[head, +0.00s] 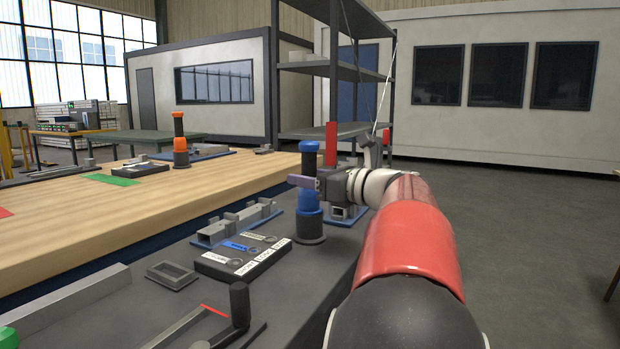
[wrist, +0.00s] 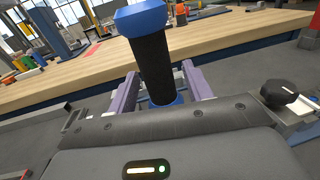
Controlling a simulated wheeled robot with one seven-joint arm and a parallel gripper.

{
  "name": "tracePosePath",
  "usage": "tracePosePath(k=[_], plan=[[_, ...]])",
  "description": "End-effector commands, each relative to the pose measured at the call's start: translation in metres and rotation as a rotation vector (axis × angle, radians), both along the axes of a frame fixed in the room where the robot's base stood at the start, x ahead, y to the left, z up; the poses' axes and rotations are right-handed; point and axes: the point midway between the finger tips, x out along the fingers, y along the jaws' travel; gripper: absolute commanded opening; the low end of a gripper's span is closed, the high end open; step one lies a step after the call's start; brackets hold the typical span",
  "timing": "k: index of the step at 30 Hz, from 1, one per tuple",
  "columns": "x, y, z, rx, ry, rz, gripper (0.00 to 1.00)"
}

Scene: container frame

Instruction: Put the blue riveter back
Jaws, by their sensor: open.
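The blue riveter (head: 309,222) stands upright on a dark round base on the grey bench. It has blue collars and a black middle. In the wrist view the riveter (wrist: 153,62) rises between the two purple fingers, with its blue top nearest the camera. My gripper (head: 304,183) is level with the riveter's upper part in the head view. In the wrist view my gripper (wrist: 160,78) is open, one finger on each side of the black shaft. One finger covers part of the riveter in the head view. I cannot tell whether either finger touches it.
A black labelled tray (head: 212,268), a small grey frame (head: 171,275) and metal fixtures (head: 236,222) lie left of the riveter on the grey bench (head: 160,310). An orange riveter (head: 180,146) stands on the wooden table (head: 90,222). A shelf rack (head: 340,70) stands behind.

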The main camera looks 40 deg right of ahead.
Motion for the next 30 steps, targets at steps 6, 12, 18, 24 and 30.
tracePosePath(k=[6, 12, 18, 24, 30], plan=[[-0.004, -0.002, 0.012, -0.001, 0.000, -0.003, 0.50], [-0.045, -0.012, 0.009, -0.001, 0.000, -0.004, 0.50], [-0.086, -0.021, 0.010, -0.001, 0.000, -0.004, 0.50], [-0.111, -0.027, 0.010, 0.000, 0.000, -0.001, 0.50], [-0.117, -0.028, 0.010, 0.000, 0.000, 0.000, 0.50]])
